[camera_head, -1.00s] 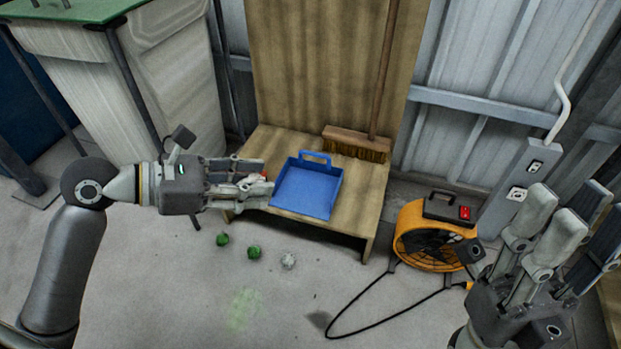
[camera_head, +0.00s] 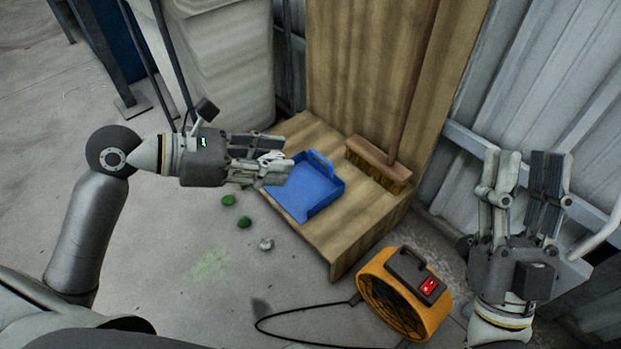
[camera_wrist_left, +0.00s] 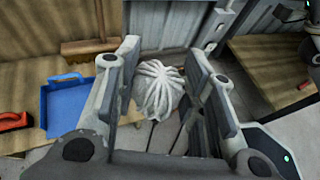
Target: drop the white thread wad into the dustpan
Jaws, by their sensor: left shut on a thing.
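The white thread wad (camera_wrist_left: 158,88) sits between the fingers of my left gripper (camera_wrist_left: 155,82) in the left wrist view, and the gripper is shut on it. In the head view the wad (camera_head: 271,156) shows only in part behind the fingers of my left gripper (camera_head: 282,160). The blue dustpan (camera_head: 315,188) lies on the wooden bench, just right of these fingertips. In the left wrist view the dustpan (camera_wrist_left: 72,104) is left of the wad, with a gap between. My right gripper (camera_head: 523,165) is open and empty, away at the right.
A broom (camera_head: 380,162) stands on the wooden bench (camera_head: 345,240) behind the dustpan. An orange-handled thing (camera_wrist_left: 12,121) lies beside the dustpan. Two green wads (camera_head: 236,211) and a greyish ball (camera_head: 266,244) lie on the floor. An orange fan (camera_head: 405,295) with a black cable stands right.

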